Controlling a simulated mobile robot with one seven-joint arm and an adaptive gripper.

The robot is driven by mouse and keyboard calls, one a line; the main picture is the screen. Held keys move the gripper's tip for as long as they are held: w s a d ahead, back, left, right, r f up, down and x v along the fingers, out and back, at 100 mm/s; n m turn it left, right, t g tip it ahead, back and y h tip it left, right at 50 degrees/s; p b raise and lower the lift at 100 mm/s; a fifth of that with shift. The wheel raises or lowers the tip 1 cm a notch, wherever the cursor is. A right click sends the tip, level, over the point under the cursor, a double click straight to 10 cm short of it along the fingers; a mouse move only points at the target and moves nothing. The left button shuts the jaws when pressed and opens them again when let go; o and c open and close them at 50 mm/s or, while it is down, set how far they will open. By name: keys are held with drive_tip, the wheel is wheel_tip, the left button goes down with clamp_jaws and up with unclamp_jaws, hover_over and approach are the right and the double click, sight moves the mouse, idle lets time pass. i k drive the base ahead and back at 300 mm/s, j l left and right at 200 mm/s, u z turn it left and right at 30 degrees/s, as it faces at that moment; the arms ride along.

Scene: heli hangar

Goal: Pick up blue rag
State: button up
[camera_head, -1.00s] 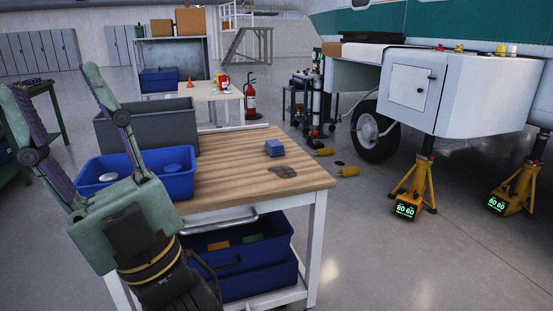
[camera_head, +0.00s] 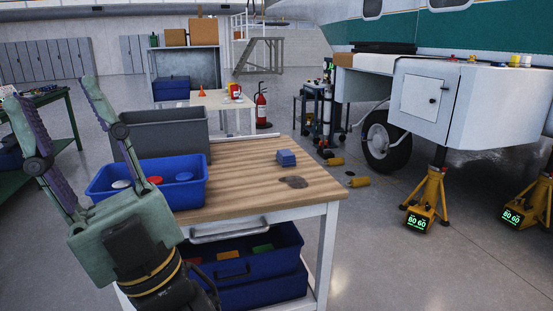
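A small folded blue cloth (camera_head: 286,158), which looks like the blue rag, lies on the wooden top of a workbench (camera_head: 240,190), toward its right side. A dark stain or flat patch lies just in front of it. My gripper (camera_head: 52,108) is at the left of the view, pointing up, with its two green and purple fingers spread wide. It is open and empty. It is in front of the bench and well to the left of the cloth, not touching it.
A blue bin (camera_head: 192,192) with several round items and a grey bin (camera_head: 165,133) stand on the bench's left. Yellow jacks (camera_head: 428,195) support the aircraft at right. A fire extinguisher (camera_head: 261,105) stands behind. The floor right of the bench is mostly clear.

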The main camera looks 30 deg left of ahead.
sight(286, 158)
drive_tip(key=u, duration=2.95)
drive_tip(key=l+u, duration=0.15)
drive_tip(key=u, duration=0.3)
drive_tip(key=l+u, duration=0.2)
drive_tip(key=u, duration=0.25)
drive_tip(key=l+u, duration=0.15)
drive_tip(key=u, duration=0.25)
drive_tip(key=k+l+u, duration=0.15)
drive_tip(key=l+u, duration=0.2)
drive_tip(key=k+l+u, duration=0.15)
drive_tip(key=u, duration=0.2)
drive_tip(key=k+l+u, duration=0.2)
drive_tip(key=u, duration=0.15)
drive_tip(key=k+l+u, duration=0.1)
drive_tip(key=k, duration=0.35)
drive_tip(key=k+l+u, duration=0.1)
drive_tip(key=k+l, duration=0.15)
drive_tip(key=k, duration=0.15)
drive_tip(key=k+z, duration=0.35)
drive_tip(key=k+l+z, duration=0.15)
drive_tip(key=z, duration=0.15)
drive_tip(key=k+l+z, duration=0.15)
drive_tip(key=z, duration=0.2)
drive_tip(key=k, duration=0.05)
